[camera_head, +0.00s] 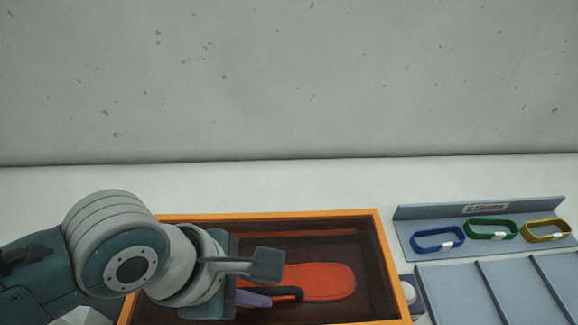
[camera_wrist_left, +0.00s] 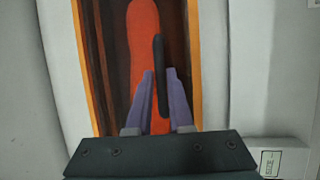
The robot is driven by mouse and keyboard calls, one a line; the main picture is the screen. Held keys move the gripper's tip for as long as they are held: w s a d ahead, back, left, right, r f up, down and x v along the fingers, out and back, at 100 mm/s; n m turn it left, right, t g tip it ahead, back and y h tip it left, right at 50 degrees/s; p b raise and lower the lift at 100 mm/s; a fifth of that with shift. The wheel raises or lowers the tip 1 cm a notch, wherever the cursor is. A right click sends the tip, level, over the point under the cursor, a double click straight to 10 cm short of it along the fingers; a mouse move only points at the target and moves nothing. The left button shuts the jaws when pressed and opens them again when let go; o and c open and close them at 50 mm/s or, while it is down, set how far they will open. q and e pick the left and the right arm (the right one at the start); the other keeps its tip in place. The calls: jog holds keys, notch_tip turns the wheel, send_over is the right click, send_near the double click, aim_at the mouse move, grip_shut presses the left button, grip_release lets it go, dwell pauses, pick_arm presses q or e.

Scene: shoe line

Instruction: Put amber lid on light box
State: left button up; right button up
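An amber-rimmed tray (camera_head: 285,216) with a dark brown inside lies at the lower middle of the head view. Its rim also shows in the left wrist view (camera_wrist_left: 196,60). I cannot tell whether this is the amber lid. A long red piece (camera_head: 325,281) with a rounded end lies inside it. My left gripper (camera_head: 278,296) is over the tray. In the wrist view its purple fingers (camera_wrist_left: 159,90) close on both sides of a dark bar (camera_wrist_left: 159,55) above the red piece. A pale box (camera_wrist_left: 290,158) with a label shows at the lower right there. My right gripper is out of view.
A grey rack (camera_head: 408,228) at the right holds blue (camera_head: 438,239), green (camera_head: 492,229) and yellow (camera_head: 546,230) bands. A grey divided tray (camera_head: 455,290) lies in front of it. A plain wall stands behind. The white surface behind the tray is clear.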

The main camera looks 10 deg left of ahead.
pick_arm(q)
jog(key=o, duration=0.4)
jog(key=shift+o, duration=0.2)
jog(key=p+v, duration=0.2)
jog(key=v, duration=0.8)
